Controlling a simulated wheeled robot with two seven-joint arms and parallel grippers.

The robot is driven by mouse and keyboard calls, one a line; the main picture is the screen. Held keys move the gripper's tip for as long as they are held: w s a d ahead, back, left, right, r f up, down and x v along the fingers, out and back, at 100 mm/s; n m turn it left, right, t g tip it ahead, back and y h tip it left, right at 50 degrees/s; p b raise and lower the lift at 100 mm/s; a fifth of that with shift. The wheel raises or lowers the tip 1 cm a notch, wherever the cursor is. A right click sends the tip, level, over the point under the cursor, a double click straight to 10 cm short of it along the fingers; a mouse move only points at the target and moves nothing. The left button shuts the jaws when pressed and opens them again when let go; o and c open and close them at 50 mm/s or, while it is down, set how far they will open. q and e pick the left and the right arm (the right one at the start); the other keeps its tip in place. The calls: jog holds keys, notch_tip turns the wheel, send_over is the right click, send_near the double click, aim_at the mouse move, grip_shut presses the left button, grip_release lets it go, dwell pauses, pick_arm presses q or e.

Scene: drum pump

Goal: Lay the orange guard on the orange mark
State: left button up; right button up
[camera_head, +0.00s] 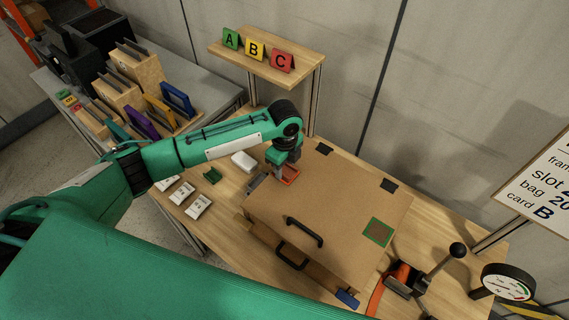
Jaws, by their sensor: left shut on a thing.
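My left gripper (283,163) hangs over the far left part of the brown box-like cover. It is shut on a small orange-red piece that looks like the orange guard (290,176). The piece shows just below the gripper, and the wrist hides part of it. I cannot tell whether it touches the surface below. An orange strip (376,292) shows beside the black lever at the front right. I cannot tell which of these is the orange mark. My right gripper is not in view.
The brown cover (335,200) has a black handle (304,231) on top. The lever (440,265) and a round gauge (508,282) stand at the right. White cards (198,206) lie at the left. A small shelf (268,66) with A, B, C signs stands behind.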

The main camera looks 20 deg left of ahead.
aim_at(285, 171)
pick_arm(q)
jog(key=shift+f, duration=0.15)
jog(key=o, duration=1)
jog(key=shift+r+b, duration=2.05)
jog(key=shift+r, duration=4.15)
